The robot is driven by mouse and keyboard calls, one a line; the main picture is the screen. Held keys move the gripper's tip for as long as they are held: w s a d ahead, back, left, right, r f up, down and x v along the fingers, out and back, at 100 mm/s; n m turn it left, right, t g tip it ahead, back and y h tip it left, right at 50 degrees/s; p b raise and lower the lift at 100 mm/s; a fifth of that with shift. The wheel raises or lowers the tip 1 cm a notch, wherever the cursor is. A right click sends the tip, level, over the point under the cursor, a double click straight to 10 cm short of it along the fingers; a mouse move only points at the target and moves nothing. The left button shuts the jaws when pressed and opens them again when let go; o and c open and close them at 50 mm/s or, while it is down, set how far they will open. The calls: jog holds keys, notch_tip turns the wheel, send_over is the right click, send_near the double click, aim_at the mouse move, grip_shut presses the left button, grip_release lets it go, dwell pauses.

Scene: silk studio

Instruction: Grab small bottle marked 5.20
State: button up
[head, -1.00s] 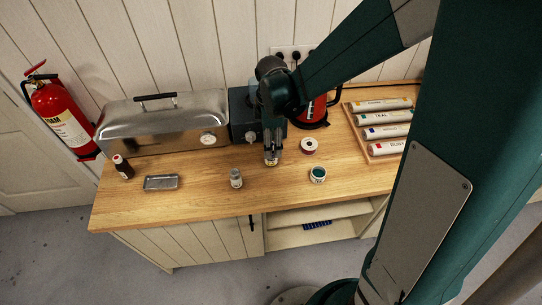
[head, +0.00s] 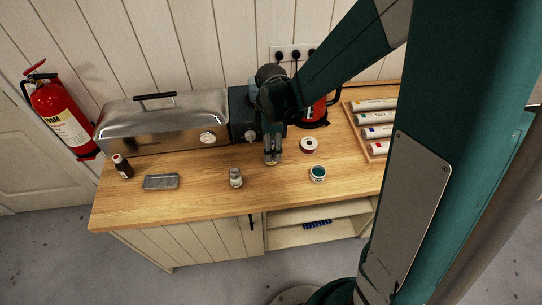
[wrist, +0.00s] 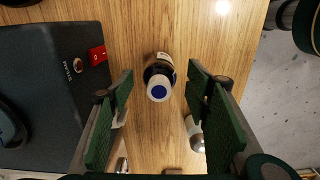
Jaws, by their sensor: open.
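In the wrist view a small dark bottle (wrist: 158,78) with a pale label and a blue-centred white cap stands between my fingers. My gripper (wrist: 160,88) is open, with one green-padded finger on each side and gaps to the bottle. In the head view my gripper (head: 272,158) is low over the counter and largely hides this bottle. A second small bottle (head: 236,178), clear with a pale label, stands to the left and nearer the front; in the wrist view it (wrist: 196,132) is partly behind the right finger. A dark bottle (head: 123,167) stands at the far left. No marking is legible.
A dark box (wrist: 50,85) with a red switch is close beside my left finger. A steel case (head: 165,122) stands at the back left.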

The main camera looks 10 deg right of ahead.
jog(key=shift+f, duration=0.1)
jog(key=shift+f, duration=2.5)
jog(key=c, duration=1)
